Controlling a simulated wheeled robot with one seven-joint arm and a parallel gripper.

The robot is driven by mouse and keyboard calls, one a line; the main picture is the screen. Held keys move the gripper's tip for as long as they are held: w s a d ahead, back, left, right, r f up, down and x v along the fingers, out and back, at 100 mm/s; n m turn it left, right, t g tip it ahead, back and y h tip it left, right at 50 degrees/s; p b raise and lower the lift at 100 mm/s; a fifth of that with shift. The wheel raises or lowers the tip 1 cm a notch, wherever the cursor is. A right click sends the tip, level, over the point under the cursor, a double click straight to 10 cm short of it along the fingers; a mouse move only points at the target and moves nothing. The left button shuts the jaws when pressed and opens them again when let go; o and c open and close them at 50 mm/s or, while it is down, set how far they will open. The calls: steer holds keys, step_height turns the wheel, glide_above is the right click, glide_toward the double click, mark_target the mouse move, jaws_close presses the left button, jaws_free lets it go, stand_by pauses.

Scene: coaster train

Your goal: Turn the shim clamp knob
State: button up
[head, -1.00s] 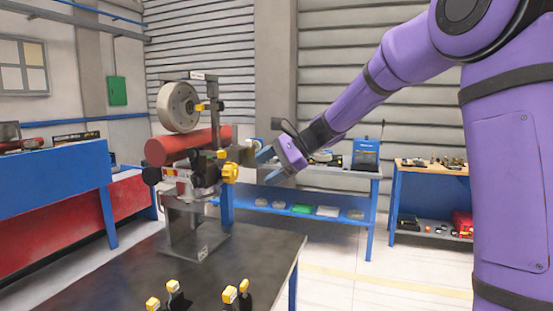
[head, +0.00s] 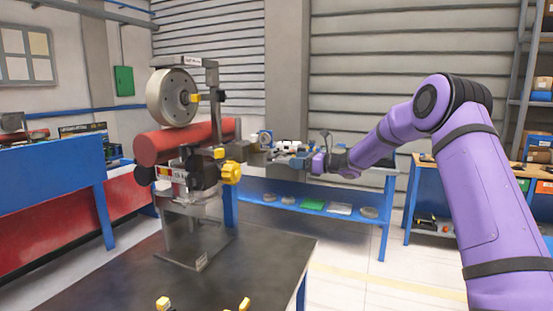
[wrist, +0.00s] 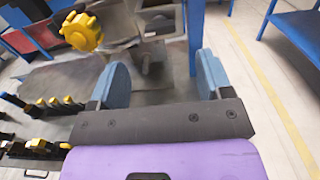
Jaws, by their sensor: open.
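A fixture stands on the dark table (head: 265,262), with a red cylinder (head: 188,141) and a pale wheel (head: 173,97). A large yellow lobed knob (head: 231,172) is on its right side; it also shows at the upper left of the wrist view (wrist: 82,30). Smaller yellow knobs sit at its middle (head: 219,153) and by the wheel (head: 196,98). I cannot tell which is the shim clamp knob. My gripper (head: 277,158) is right of the fixture, apart from the large knob. In the wrist view its blue fingers (wrist: 160,82) are spread with nothing held between them.
Several yellow-topped black pieces line the table's near side (wrist: 45,120). A blue bench with a shelf (head: 300,205) stands behind my gripper, and another blue bench (head: 50,185) is at the left. Open floor (head: 350,280) lies right of the table.

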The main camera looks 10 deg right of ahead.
mark_target(275, 158)
steer(key=x, duration=0.9)
steer(key=c, duration=0.9)
